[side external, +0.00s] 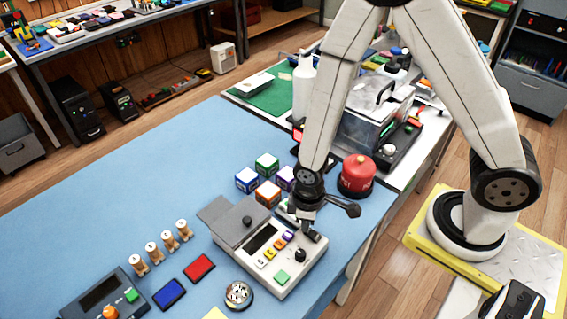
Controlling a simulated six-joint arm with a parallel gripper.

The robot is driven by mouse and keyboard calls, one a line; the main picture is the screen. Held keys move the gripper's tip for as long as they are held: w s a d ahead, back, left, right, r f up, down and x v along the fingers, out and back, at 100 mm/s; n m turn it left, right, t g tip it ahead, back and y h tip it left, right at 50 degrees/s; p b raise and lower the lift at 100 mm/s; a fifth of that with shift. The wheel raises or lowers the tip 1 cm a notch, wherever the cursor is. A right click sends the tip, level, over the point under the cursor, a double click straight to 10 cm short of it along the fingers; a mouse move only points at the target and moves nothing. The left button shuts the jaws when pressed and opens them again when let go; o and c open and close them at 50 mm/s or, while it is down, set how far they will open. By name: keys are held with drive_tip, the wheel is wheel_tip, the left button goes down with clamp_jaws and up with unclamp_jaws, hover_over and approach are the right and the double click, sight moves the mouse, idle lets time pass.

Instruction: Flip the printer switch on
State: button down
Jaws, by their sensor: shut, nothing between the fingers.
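A light grey machine (283,291), which looks like the printer, sits on the blue table mat. My gripper (304,228) points down over the machine's upper right part, close to a dark strip there. It is shut and empty. My wrist and fingers hide part of the top, and I cannot make out a switch or tell whether the fingers touch the machine.
A red canister (357,176) stands close right of my wrist. Lettered cubes (267,193) sit behind the machine. Wooden pegs (153,251), red (199,268) and blue (169,294) pads, a round dish (238,295) and a dark console (104,299) lie left and front. The mat's far left is clear.

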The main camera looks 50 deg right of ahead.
drive_tip(key=shift+f, duration=0.2)
drive_tip(key=shift+r, duration=0.2)
wheel_tip(320, 180, up, 7)
drive_tip(key=shift+f, duration=0.15)
idle(1.0)
drive_tip(key=d+r+m+t, duration=0.2)
drive_tip(key=d+r+m, duration=0.4)
drive_tip(key=d+r, duration=0.2)
drive_tip(key=shift+w+d+r+t, duration=0.3)
drive_tip(key=shift+w+d, duration=0.1)
drive_tip(key=shift+d, duration=0.2)
